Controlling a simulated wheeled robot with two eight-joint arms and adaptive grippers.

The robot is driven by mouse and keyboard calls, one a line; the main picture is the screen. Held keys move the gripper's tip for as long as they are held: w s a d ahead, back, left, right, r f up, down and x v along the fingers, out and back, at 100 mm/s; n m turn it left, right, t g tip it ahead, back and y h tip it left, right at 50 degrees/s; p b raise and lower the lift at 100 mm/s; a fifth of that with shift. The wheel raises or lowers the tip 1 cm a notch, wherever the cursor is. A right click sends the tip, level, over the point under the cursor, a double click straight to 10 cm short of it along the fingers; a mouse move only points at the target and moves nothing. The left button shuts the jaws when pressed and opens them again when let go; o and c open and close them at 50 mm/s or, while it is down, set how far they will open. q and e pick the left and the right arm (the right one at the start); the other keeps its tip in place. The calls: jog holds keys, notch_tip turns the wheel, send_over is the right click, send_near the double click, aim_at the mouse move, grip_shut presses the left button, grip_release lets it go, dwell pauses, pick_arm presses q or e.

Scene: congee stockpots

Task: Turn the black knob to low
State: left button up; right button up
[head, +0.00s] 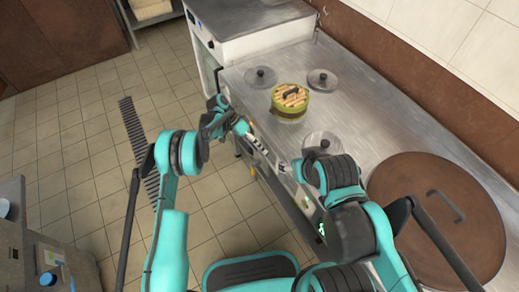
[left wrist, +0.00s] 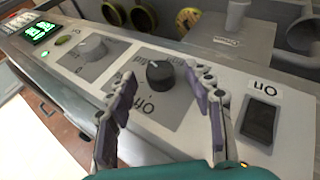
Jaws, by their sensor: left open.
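The black knob (left wrist: 161,75) shows in the left wrist view on a light control panel, on a grey printed square with "Off" lettering seen upside down. My left gripper (left wrist: 160,73) is open, with one finger on each side of the knob and visible gaps between. No contact shows. In the head view my left gripper (head: 259,147) is at the front edge of the steel counter, and the knob cannot be made out there. My right gripper (head: 285,168) is small and partly hidden near the same edge; its jaws are unclear.
A grey knob (left wrist: 93,47), a green display (left wrist: 40,35) and a dark switch (left wrist: 260,120) sit on the same panel. The counter (head: 370,115) holds a green pot with a slatted lid (head: 290,101), several clear lids and a big brown round cover (head: 440,215).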

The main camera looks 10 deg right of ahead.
pick_arm(q)
jog(key=v, duration=1)
jog(key=shift+a+r, duration=0.25)
jog(key=shift+a, duration=0.05)
jog(key=shift+w, duration=0.15)
